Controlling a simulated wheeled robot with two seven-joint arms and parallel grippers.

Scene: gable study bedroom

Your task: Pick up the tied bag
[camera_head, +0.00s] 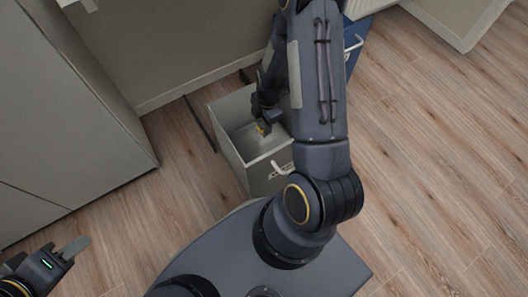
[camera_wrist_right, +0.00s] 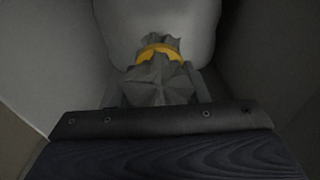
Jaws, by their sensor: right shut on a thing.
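The tied bag (camera_head: 252,143) is pale grey and sits inside a grey open-topped bin (camera_head: 232,160). Its gathered neck with a yellow tie shows in the right wrist view, above the pale rounded bag body (camera_wrist_right: 190,22). My right gripper (camera_head: 262,124) reaches down into the bin and is shut on the grey gathered top (camera_wrist_right: 160,85) of the bag. The lower part of the bag is hidden by the bin walls. My left gripper (camera_head: 75,246) is at the lower left, away from the bag, over the floor; its finger gap does not show clearly.
A blue bin (camera_head: 353,42) stands behind the grey bin, partly hidden by my right arm. A grey cabinet (camera_head: 75,110) is at the left and a wall is behind. The wooden floor (camera_head: 440,150) at the right is clear.

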